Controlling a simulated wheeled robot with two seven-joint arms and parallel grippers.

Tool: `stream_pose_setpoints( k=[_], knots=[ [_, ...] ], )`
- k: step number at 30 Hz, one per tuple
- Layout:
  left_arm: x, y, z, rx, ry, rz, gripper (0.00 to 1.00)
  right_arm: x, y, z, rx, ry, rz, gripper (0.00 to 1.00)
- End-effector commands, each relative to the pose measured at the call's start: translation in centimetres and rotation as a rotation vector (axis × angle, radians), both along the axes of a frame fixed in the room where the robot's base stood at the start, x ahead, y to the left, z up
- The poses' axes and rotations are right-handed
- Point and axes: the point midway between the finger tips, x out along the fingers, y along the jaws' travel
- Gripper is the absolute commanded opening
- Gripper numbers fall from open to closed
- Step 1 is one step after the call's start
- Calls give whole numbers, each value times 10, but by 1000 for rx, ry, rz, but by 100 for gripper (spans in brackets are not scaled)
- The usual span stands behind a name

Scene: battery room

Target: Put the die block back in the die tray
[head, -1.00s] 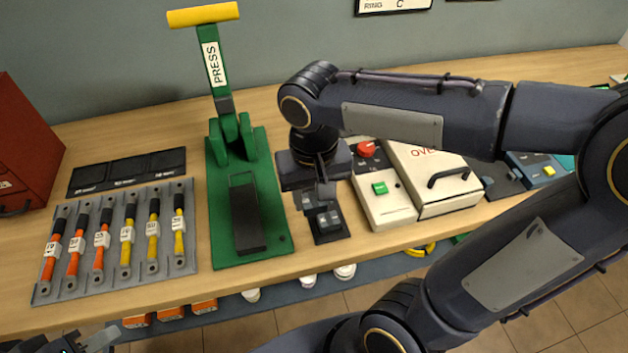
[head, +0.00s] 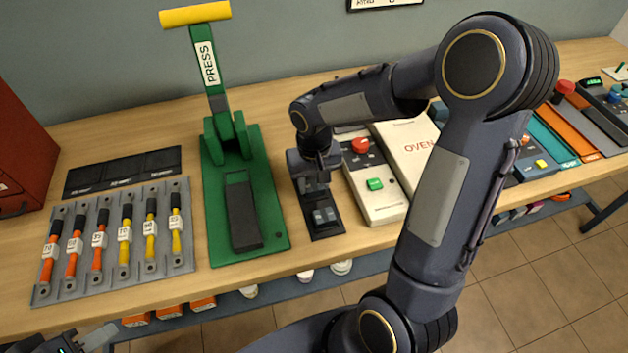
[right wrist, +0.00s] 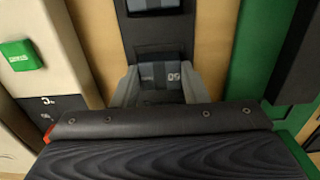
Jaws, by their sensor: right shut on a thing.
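The die tray (head: 327,236) is a narrow black tray on the bench, just right of the green press. A grey die block (head: 324,216) sits in its near part. My right gripper (head: 312,187) is over the far part of the tray, pointing down. In the right wrist view its two grey fingers (right wrist: 160,88) are shut on a dark grey die block (right wrist: 158,73) with a light number label. The held block is over the black tray; whether its underside touches the tray is hidden. My left gripper (head: 85,343) shows only partly at the bottom left corner.
The green press (head: 275,240) stands close on the left. A control box with a green button (head: 375,184) and the oven (head: 400,140) stand close on the right. A grey rack (head: 185,262) of coloured-handled tools lies further left.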

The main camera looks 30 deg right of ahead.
Motion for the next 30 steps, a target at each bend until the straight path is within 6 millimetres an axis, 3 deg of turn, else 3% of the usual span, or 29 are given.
stream_pose_setpoints(
  k=[11,12,17,25,30],
  knots=[
    [0,0,-4,0,0,0,36,0,0,-5,1,-2,-1,8],
    [0,0,-4,0,0,0,36,0,0,-5,1,-1,-1,42],
    [0,0,-3,0,0,0,36,0,0,-4,1,-1,-1,61],
    [0,0,-2,0,0,0,36,0,0,-3,1,-1,-1,61],
    [0,0,1,0,0,0,36,1,0,13,1,-6,-2,61]
  ],
)
